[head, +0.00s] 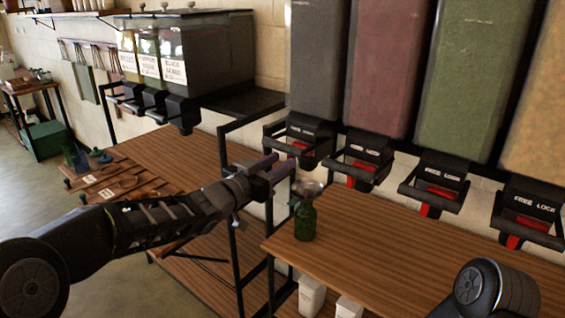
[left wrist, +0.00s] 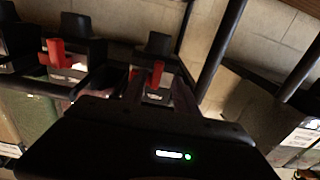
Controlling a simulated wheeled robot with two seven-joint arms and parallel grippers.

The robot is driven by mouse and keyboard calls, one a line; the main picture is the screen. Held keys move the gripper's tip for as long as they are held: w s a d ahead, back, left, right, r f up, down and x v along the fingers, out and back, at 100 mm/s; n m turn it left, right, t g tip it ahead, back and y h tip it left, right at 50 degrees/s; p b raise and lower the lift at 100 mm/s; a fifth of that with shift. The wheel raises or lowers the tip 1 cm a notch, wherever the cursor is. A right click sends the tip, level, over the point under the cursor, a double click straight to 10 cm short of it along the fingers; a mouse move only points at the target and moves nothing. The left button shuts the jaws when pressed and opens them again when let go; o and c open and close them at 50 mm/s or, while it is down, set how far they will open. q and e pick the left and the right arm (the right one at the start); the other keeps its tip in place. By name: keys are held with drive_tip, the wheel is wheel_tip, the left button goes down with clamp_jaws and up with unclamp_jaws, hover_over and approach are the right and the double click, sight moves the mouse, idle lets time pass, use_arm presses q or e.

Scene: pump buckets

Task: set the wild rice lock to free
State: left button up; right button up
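Wall hoppers stand in a row, and the leftmost one (head: 318,60) holds dark grey grain. No grain name is legible on it, so I cannot confirm it is the wild rice. Its black dispenser (head: 308,128) has a red lever (head: 298,148), partly hidden behind the bar. My left gripper (head: 282,168) is just left of and below this dispenser, fingers apart and empty. In the left wrist view a red lever (left wrist: 157,74) shows beyond and between the fingers; contact cannot be told. The lock's setting is not readable. My right gripper is out of view; only part of my right arm shows.
A green bottle with a funnel (head: 305,222) stands on the wooden counter (head: 390,255) below. Neighbouring dispensers (head: 358,160) with FREE/LOCK labels run to the right. A black bin unit (head: 195,55) is at the left, above a lower wooden table.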

use_arm(q)
drive_tip(key=b+v, duration=0.1)
drive_tip(key=v, duration=0.5)
drive_tip(key=shift+f, duration=0.1)
drive_tip(key=s+f+n+g+y, duration=0.2)
drive_tip(key=s+f, duration=0.1)
drive_tip(key=f, duration=0.8)
drive_tip(key=s+a+f+n+g+y, duration=0.1)
drive_tip(key=s+f+n+g+y, duration=0.15)
drive_tip(key=f, duration=0.85)
drive_tip(key=s+f+n+g+y, duration=0.1)
drive_tip(key=s+f, duration=0.3)
drive_tip(key=f, duration=0.7)
drive_tip(key=s+f+n+g, duration=0.1)
drive_tip(key=s+f+g, duration=0.3)
drive_tip(key=s+f, duration=0.6)
drive_tip(key=s+f+n+g, duration=0.2)
drive_tip(key=s+f+g, duration=0.2)
drive_tip(key=s+f, duration=0.6)
drive_tip(key=s+y, duration=0.1)
drive_tip(key=s, duration=0.7)
drive_tip(key=shift+s+d+f, duration=0.3)
drive_tip(key=shift+f, duration=0.1)
